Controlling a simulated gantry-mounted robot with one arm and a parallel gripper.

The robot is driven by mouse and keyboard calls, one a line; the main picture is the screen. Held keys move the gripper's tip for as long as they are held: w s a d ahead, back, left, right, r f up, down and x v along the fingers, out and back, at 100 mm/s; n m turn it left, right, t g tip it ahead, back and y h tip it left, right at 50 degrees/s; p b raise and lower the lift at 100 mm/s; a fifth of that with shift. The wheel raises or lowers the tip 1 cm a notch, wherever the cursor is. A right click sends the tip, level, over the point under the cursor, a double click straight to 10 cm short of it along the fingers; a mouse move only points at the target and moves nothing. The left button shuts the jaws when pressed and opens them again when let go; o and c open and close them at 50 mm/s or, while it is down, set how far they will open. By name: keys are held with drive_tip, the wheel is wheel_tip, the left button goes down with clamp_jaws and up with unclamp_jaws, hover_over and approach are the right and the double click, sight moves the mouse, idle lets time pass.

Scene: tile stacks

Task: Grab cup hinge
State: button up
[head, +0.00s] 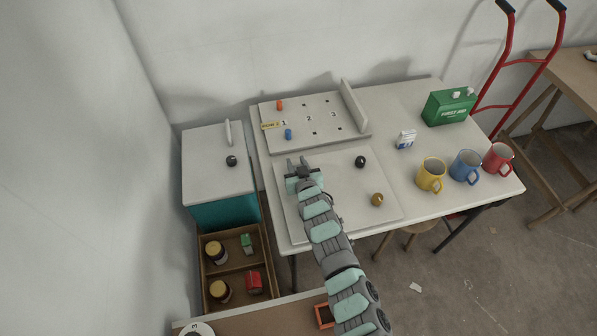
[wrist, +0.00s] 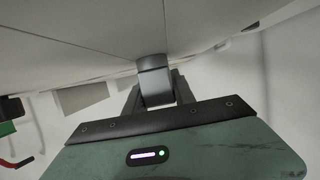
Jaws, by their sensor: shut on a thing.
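My gripper (head: 298,163) is over the left part of the lower white panel on the table. In the wrist view my gripper (wrist: 155,88) is shut on a short grey metal piece (wrist: 153,66), whose far end meets a pale flat surface. I cannot tell whether this piece is the cup hinge; in the head view it is mostly hidden by the fingers. A yellow mug (head: 430,175), a blue mug (head: 466,167) and a red mug (head: 497,159) stand upright at the table's right end, well apart from my gripper.
The lower panel (head: 335,220) bears a black knob (head: 361,161) and a brass knob (head: 377,200). Behind it is a numbered board (head: 340,110) with an upright plate (head: 354,105). A green first aid box (head: 447,108) stands at the back right. An open drawer (head: 237,267) holds several items.

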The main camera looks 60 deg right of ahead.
clamp_jaws()
drive_tip(key=shift+r, duration=0.15)
